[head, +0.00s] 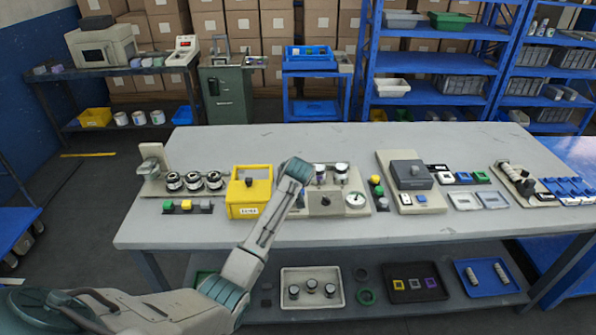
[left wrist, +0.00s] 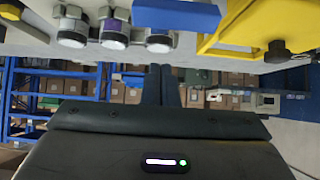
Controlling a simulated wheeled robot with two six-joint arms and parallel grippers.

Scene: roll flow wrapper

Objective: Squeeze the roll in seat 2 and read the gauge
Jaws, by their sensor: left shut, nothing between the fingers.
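A beige station (head: 325,206) with a round white gauge (head: 355,199) stands mid-table. Its rolls stand in a row: a purple-banded roll (head: 320,173) and a white-topped roll (head: 341,172) show; my left arm covers the row's left end. The left wrist view shows three rolls, with the purple-banded one (left wrist: 114,35) in the middle. No seat numbers are readable. My left gripper (left wrist: 171,72) is shut and empty, apart from the rolls in that view. In the head view its wrist hides its fingers. The gauge reading is too small to tell. My right gripper is not in view.
A yellow box (head: 243,211) stands left of the station, beside a beige stand (head: 152,188) with three rolls. Coloured buttons (head: 376,185) and a grey-topped unit (head: 410,174) stand to the right. The table's back strip is clear.

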